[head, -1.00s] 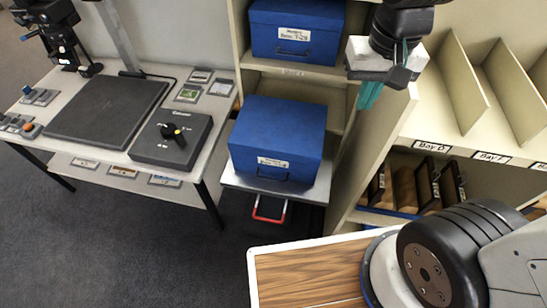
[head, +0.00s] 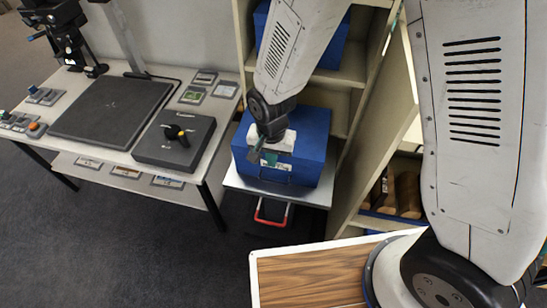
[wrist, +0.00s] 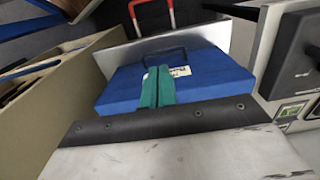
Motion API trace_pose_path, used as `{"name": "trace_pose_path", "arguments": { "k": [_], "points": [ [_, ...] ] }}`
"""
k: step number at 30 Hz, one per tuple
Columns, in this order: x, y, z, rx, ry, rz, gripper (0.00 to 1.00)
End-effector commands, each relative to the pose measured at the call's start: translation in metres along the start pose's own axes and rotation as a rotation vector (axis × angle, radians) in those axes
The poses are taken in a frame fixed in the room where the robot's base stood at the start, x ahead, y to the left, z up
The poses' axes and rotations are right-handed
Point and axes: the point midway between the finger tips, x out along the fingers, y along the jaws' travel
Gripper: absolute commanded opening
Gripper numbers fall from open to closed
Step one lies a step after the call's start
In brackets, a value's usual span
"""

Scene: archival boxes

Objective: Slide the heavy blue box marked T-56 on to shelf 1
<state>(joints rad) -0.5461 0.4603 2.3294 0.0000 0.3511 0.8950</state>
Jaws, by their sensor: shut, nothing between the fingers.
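A large blue box (head: 310,130) with a dark wire handle sits on a grey trolley top (head: 312,196) in front of the shelving. It also shows in the wrist view (wrist: 215,72); its pale label (wrist: 181,72) is partly covered by my fingers and I cannot read it. My gripper (head: 268,158) has its teal fingers shut and empty, over the label side of the box in the head view. In the wrist view the fingertips (wrist: 158,70) overlap the box near the handle; I cannot tell if they touch. A shelf bay opening (head: 340,115) lies behind the box.
Another blue box (head: 330,48) stands on the shelf above, partly hidden by my arm. A side table (head: 222,148) with a black control box (head: 174,142) stands close on the left. A wood-topped surface (head: 305,278) is in front, and the trolley's red handle (head: 270,217) points forward.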

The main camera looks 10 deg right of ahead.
Motion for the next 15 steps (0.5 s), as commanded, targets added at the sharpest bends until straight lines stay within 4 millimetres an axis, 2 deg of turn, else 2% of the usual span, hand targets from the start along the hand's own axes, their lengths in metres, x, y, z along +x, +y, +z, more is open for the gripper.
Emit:
{"name": "trace_pose_path", "arguments": {
  "k": [12, 13, 15],
  "points": [
    [0.081, 0.002, 0.001, 0.000, -0.003, 0.004, 0.00],
    [0.086, 0.002, 0.001, 0.000, -0.003, 0.004, 0.00],
    [0.085, 0.001, -0.013, 0.005, 0.001, -0.001, 0.00]
  ]
}}
